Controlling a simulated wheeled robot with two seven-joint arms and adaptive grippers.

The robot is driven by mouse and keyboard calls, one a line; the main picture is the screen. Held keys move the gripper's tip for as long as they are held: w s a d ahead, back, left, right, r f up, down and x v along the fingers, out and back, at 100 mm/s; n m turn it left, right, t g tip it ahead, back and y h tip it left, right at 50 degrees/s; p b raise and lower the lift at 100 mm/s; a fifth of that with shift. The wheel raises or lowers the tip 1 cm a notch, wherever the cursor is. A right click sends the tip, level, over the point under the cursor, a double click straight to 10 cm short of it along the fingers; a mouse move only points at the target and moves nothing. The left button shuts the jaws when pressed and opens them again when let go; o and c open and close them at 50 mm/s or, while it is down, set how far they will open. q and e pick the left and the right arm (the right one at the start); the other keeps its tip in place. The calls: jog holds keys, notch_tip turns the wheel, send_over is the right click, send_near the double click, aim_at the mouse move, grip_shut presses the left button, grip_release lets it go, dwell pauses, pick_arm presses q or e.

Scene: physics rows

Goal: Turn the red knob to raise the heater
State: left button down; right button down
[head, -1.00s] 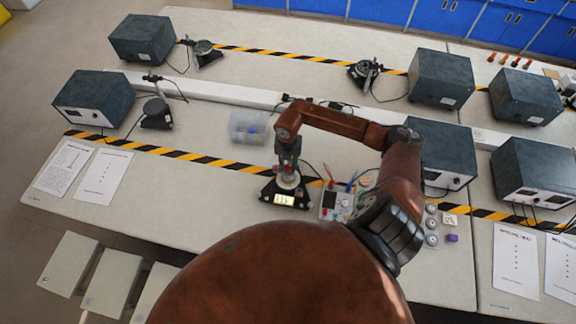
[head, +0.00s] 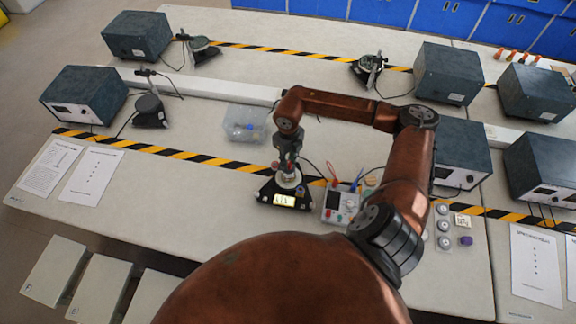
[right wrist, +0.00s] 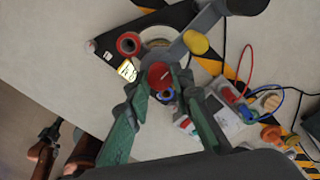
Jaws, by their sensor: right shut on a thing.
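The heater device stands on the front table, with a black base and a lit yellow display (head: 284,200). The display also shows in the right wrist view (right wrist: 127,70), its digits too small to read surely. The red knob (right wrist: 160,75) is between my fingertips in the right wrist view. A second red ring-shaped part (right wrist: 129,43) is beside it, apart from the fingers. My right gripper (head: 286,166) comes down onto the device from above, and its green fingers (right wrist: 163,88) are shut on the red knob. My left gripper is not in view.
A small control box (head: 341,201) with coloured leads stands close right of the device. A clear plastic bin (head: 245,124) is behind it. Dark boxes (head: 83,95) stand to the left and right. The table left of the device is mostly clear, with paper sheets (head: 90,177).

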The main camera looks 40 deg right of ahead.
jog(key=n+b, duration=0.2)
jog(key=shift+w+d+f+n+b, duration=0.1)
jog(key=shift+f+n+b, duration=0.2)
jog(key=shift+n, duration=0.1)
jog(key=n+b, duration=0.3)
jog(key=n, duration=0.1)
jog(key=shift+n+b, duration=0.3)
jog(key=shift+b, duration=0.05)
jog(key=n+b, duration=0.2)
jog(key=n, duration=0.1)
jog(key=shift+r, duration=0.1)
jog(key=shift+r+n+b, duration=0.15)
jog(key=shift+n+b, duration=0.8)
jog(key=shift+n, duration=0.45)
jog(key=c, duration=1.7)
grip_release()
